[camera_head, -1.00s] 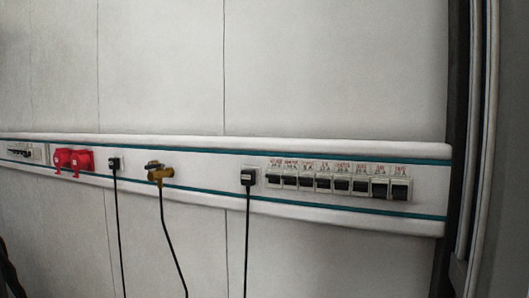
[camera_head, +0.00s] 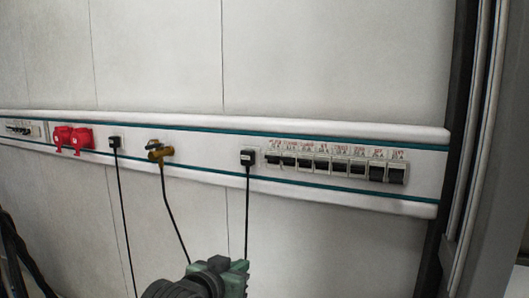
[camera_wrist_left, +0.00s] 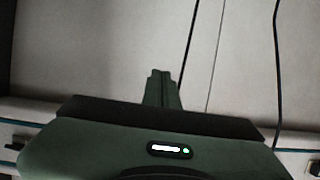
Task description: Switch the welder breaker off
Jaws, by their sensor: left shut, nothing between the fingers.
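A row of several breakers (camera_head: 336,168) with dark levers and small red-lettered labels sits on the right part of the white wall rail in the head view. The labels are too small to read, so I cannot tell which one is the welder breaker. My left gripper (camera_head: 220,263), dark green, is at the bottom middle of the head view, below the rail and left of the breaker row, touching nothing. In the left wrist view its fingers (camera_wrist_left: 160,86) are together and empty in front of the pale wall. My right gripper is not in view.
The rail (camera_head: 215,136) also carries a smaller switch group (camera_head: 21,128), red sockets (camera_head: 72,139), a brass valve (camera_head: 158,151) and black plugs (camera_head: 247,158). Cables hang below, one close behind my left gripper. A dark post (camera_head: 457,150) stands at the right.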

